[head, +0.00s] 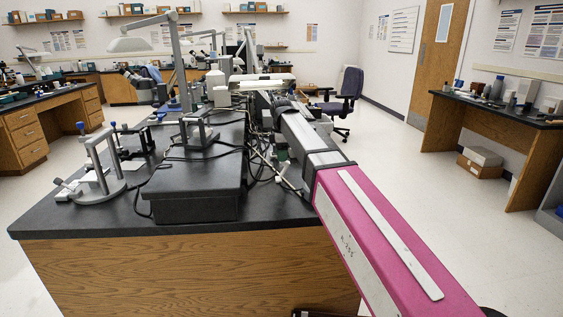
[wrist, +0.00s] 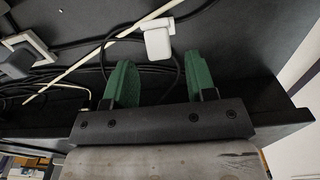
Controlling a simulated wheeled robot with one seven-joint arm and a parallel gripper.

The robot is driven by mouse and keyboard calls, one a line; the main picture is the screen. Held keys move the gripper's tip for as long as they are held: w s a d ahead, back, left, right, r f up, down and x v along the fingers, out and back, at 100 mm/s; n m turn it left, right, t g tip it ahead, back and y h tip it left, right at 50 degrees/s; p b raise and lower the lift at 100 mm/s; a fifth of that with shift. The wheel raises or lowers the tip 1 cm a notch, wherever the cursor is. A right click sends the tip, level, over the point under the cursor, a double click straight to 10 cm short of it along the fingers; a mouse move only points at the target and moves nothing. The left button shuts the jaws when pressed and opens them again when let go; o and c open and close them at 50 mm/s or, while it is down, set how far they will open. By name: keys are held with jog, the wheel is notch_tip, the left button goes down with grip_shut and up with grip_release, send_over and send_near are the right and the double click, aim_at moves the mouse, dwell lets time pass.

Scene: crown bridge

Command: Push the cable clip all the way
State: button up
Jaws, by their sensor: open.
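A small white clip-like block (wrist: 158,41) shows at the top middle of the wrist view, on a dark surface beside a pale thin rod or cable (wrist: 103,46). I take it to be the cable clip; how far it is pushed in I cannot tell. My gripper (wrist: 157,64) has two green fingers, spread apart with nothing held between them. The white block lies just beyond the fingertips, roughly centred between them; I see no contact. In the head view my arm reaches over the right side of the bench, and I cannot make out the clip there.
Black cables (wrist: 70,74) loop beside and behind the fingers. In the head view, a dark bench (head: 95,222) carries a dark box (head: 195,190), a white-based stand (head: 98,192) and lamps. Open floor (head: 440,215) lies right of the bench, with a chair (head: 345,98) further back.

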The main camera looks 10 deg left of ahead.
jog(key=shift+f, duration=1.6)
jog(key=c, duration=0.9)
